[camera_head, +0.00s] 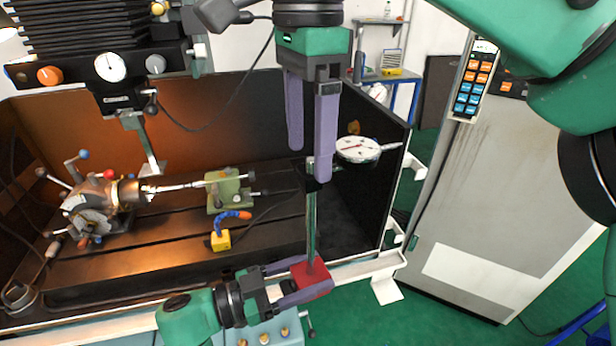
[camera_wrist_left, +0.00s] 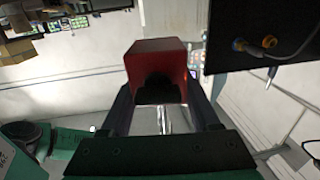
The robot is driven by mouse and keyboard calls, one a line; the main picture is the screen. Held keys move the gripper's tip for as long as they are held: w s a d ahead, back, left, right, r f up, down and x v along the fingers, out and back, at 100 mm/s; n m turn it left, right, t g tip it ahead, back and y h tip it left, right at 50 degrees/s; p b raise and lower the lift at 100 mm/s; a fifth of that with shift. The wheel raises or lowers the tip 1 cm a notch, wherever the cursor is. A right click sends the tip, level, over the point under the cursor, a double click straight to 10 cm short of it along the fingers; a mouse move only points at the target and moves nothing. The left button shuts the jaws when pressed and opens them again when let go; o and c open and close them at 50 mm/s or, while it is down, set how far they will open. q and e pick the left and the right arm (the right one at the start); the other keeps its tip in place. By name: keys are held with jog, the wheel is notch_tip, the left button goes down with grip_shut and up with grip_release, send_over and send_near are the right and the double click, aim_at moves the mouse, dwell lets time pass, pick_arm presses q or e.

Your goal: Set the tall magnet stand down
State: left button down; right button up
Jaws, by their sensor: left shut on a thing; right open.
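The tall magnet stand has a red block base (camera_head: 316,273), an upright steel rod (camera_head: 311,222) and a dial gauge (camera_head: 357,148) with a white face at the upper right. My left gripper (camera_head: 303,282) is shut on the red base, which appears over the front rail of the machine. Whether the base touches anything below is unclear. The left wrist view shows the red base (camera_wrist_left: 157,62) between my two fingers. My right gripper (camera_head: 309,165) is open, with its purple fingers pointing down near the top of the rod; one finger hides part of the stand there.
The machine bed (camera_head: 160,250) carries a chuck (camera_head: 92,208) at the left, a green block (camera_head: 229,190) in the middle and a small yellow base with a blue hose (camera_head: 221,240). The dark splash guard (camera_head: 372,190) stands right behind the stand. A grey cabinet (camera_head: 450,215) is further right.

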aim_at(308, 197)
pick_arm(q)
jog(key=shift+s+r, duration=0.1)
jog(key=shift+r, duration=0.1)
pick_arm(e)
notch_tip(308, 197, down, 8)
jog(key=shift+s+f, duration=0.1)
jog(key=shift+f, duration=0.25)
grip_shut()
pick_arm(q)
jog(key=shift+s+d, duration=0.1)
pick_arm(e)
jog(key=shift+a+r, duration=0.1)
jog(key=shift+r, duration=0.05)
dwell(0.7)
pick_arm(q)
jog(key=shift+c, duration=0.2)
grip_release()
jog(key=shift+f, duration=0.1)
